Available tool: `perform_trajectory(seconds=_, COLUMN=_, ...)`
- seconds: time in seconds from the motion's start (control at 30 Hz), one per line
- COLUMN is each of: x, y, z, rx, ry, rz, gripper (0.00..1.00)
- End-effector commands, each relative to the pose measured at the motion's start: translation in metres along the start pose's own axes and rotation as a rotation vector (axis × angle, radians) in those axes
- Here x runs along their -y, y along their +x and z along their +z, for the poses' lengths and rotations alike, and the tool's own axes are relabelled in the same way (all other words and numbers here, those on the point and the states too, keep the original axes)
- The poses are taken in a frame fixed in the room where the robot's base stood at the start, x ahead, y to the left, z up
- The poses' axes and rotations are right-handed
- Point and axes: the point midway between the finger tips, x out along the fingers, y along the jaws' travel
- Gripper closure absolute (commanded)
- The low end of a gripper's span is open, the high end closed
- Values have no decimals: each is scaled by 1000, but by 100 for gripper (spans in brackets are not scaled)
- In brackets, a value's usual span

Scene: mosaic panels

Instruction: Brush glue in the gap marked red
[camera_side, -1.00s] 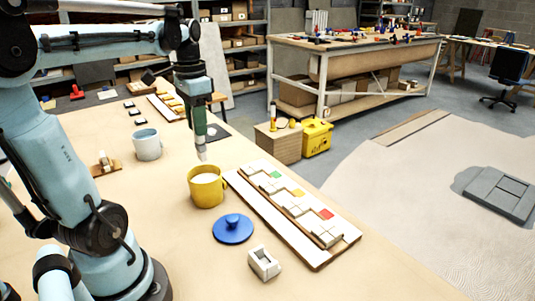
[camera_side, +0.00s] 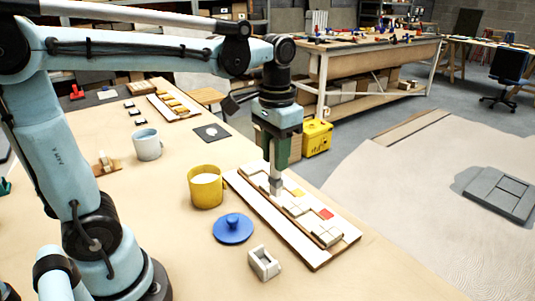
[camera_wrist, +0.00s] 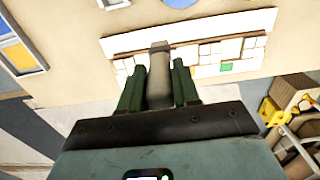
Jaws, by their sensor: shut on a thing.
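The white-tiled panel with wooden edges (camera_side: 270,218) lies on the table. Its red mark (camera_side: 326,214) is near the front end, and a yellow mark (camera_side: 298,192) is farther back. My gripper (camera_side: 277,150) is shut on an upright pale brush (camera_side: 275,180), whose lower end is over the panel's back part, behind the yellow mark. I cannot tell whether it touches. In the wrist view the brush (camera_wrist: 158,80) stands between my green fingers, with the panel (camera_wrist: 190,35) beyond and a green mark (camera_wrist: 226,66) visible. The yellow mug (camera_side: 206,190) holds white glue.
A grey-blue mug (camera_side: 147,144), a dark square (camera_side: 212,132) and another panel (camera_side: 172,104) are farther back. The table's right edge is close to the panel.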

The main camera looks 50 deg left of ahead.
Motion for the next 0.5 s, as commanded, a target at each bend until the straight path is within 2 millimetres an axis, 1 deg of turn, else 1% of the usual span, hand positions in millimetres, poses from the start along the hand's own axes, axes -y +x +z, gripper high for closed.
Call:
perform_trajectory(seconds=0.13, x=-8, y=-3, z=-20, rx=0, ry=1, rz=0, gripper=99)
perform_trajectory(seconds=0.23, x=-15, y=-4, z=-40, rx=0, ry=2, rz=0, gripper=99)
perform_trajectory(seconds=0.4, x=-28, y=-3, z=-72, rx=0, ry=3, rz=0, gripper=99)
perform_trajectory(seconds=0.5, x=-34, y=-1, z=-86, rx=0, ry=2, rz=0, gripper=99)
